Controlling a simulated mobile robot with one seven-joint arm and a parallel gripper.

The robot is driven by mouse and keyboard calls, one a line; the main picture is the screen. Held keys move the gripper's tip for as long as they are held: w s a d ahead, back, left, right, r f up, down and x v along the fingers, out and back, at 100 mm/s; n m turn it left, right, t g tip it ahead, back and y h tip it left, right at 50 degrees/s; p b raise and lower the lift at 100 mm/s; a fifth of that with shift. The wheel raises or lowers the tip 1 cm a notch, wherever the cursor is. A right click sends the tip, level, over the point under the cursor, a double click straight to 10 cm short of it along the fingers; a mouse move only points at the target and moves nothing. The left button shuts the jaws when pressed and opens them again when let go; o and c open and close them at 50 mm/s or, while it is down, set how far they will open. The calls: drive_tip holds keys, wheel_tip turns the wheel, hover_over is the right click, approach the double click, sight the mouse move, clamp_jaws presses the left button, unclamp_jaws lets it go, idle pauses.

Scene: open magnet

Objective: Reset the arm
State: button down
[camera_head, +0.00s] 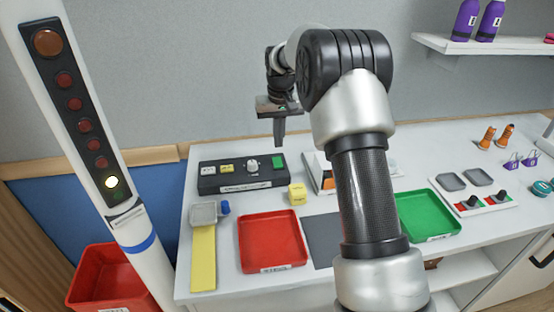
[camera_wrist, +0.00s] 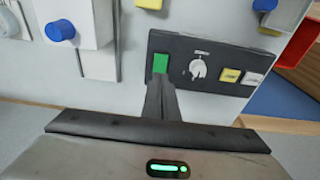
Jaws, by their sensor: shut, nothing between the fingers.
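My gripper (camera_head: 279,142) hangs above the back of the white table in the head view, fingers pointing down and closed together. In the wrist view its shut fingers (camera_wrist: 160,85) are empty, with their tips in line with the lower edge of the green button (camera_wrist: 160,63). The black panel (camera_head: 236,187) lies below and left of my gripper in the head view. It carries white and yellow buttons, a grey knob (camera_head: 252,164) and the green button (camera_head: 278,161).
A yellow cube (camera_head: 297,194), red tray (camera_head: 271,242), dark grey mat (camera_head: 323,238) and green tray (camera_head: 428,215) are on the table. A grey device with a yellow strip (camera_head: 203,258) lies at the left. A shelf (camera_head: 480,45) with purple bottles is at upper right.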

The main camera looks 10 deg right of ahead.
drive_tip(key=s+r+t+p, duration=0.2)
drive_tip(key=s+r+p, duration=0.1)
drive_tip(key=s+r, duration=1.55)
drive_tip(key=s+r+t+p, duration=0.1)
drive_tip(key=s, duration=2)
drive_tip(key=shift+s+t+p, duration=0.15)
drive_tip(key=shift+t+p, duration=0.25)
